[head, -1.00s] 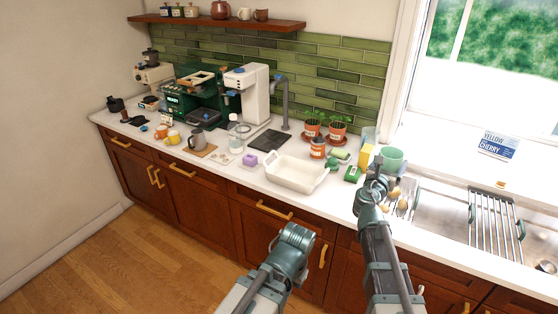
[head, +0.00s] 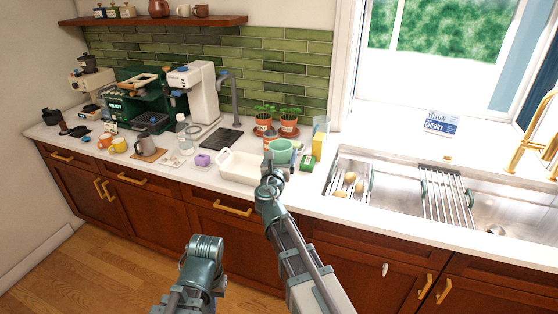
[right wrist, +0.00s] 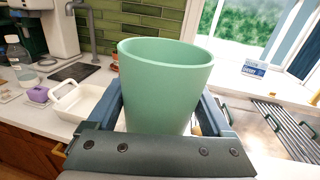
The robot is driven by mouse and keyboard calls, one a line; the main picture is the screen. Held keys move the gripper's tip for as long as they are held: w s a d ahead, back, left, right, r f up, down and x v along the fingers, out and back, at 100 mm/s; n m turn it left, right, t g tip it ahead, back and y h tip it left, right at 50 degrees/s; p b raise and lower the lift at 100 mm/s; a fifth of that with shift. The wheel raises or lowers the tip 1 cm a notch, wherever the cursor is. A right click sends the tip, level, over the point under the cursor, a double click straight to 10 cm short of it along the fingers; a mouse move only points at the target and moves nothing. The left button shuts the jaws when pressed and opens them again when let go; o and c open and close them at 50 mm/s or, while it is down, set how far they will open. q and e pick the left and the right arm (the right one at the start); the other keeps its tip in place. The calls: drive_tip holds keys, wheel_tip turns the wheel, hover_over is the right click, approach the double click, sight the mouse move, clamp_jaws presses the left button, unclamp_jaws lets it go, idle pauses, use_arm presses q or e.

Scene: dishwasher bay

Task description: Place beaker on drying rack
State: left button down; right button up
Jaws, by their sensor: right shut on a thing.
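My right gripper (head: 275,166) is shut on the green beaker (head: 281,150), which stands roughly upright in its jaws. In the right wrist view the beaker (right wrist: 163,85) fills the middle, its open rim up, with a dark finger of the gripper (right wrist: 160,125) on each side. In the head view it overlaps the counter just right of the white dish. The slatted metal drying rack (head: 447,196) lies across the sink, to the right of the beaker and apart from it. My left arm's end (head: 205,247) is low in the head view; its fingertips cannot be made out.
The sink (head: 400,202) has a caddy (head: 350,180) with small brownish items at its left. A white dish (head: 238,170), a yellow box (head: 319,140) and potted plants (head: 289,124) stand near the beaker. A blue-and-white card (head: 441,123) stands on the sill. A gold tap (head: 540,140) rises at right.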

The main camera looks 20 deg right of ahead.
drive_tip(key=s+f+b, duration=0.4)
drive_tip(key=f+b, duration=0.5)
drive_tip(key=f, duration=0.1)
drive_tip(key=s+a+f+b, duration=0.1)
drive_tip(key=s+f+b, duration=0.4)
drive_tip(key=f+b, duration=0.5)
drive_tip(key=shift+s+f+y, duration=0.3)
drive_tip(key=shift+f+y, duration=0.1)
drive_tip(key=shift+f, duration=0.1)
drive_tip(key=shift+a, duration=0.1)
